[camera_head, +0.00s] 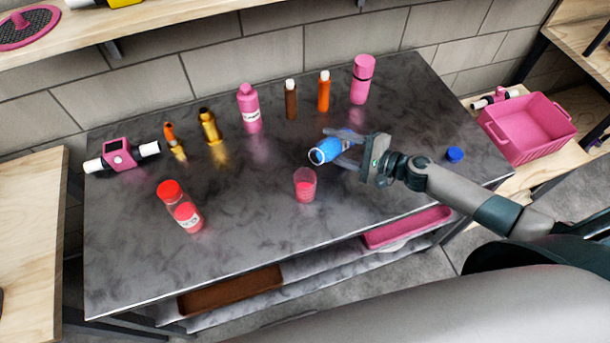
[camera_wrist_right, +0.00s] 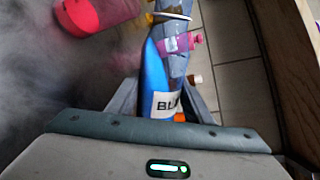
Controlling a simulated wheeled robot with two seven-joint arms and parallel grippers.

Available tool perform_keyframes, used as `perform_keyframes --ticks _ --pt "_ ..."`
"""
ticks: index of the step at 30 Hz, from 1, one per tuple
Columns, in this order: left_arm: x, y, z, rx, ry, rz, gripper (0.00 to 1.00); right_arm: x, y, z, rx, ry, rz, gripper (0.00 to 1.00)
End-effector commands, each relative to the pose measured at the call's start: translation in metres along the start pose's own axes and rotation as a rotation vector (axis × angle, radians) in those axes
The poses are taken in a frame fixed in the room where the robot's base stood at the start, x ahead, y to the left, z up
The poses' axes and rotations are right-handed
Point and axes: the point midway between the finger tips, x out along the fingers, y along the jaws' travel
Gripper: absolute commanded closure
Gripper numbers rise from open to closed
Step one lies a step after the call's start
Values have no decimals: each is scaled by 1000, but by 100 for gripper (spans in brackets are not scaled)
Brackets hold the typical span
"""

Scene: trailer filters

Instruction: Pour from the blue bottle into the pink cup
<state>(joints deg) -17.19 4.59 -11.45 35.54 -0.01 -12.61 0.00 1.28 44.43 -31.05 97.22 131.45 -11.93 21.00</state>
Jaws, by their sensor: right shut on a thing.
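The blue bottle (camera_head: 326,151) is held tilted onto its side above the table, its open mouth toward the left, just above and right of the pink cup. My right gripper (camera_head: 345,149) is shut on it. In the right wrist view the blue bottle (camera_wrist_right: 155,80) lies between the fingers, with part of a white label showing. The pink cup (camera_head: 305,185) stands upright on the dark table with pink-red contents inside. A pink-red cup-like shape (camera_wrist_right: 95,14) shows at the top of the right wrist view. My left gripper is not in view.
A blue cap (camera_head: 454,154) lies at the table's right. Pink, orange, brown and gold bottles line the back. The dark table's (camera_head: 250,235) front is clear.

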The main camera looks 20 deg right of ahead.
Motion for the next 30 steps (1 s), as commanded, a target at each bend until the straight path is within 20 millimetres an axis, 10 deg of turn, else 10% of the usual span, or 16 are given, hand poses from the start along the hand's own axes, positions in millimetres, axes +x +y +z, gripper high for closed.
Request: perform_keyframes --ticks 30 --pt "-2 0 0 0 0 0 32 0 -3 -1 -78 20 -2 85"
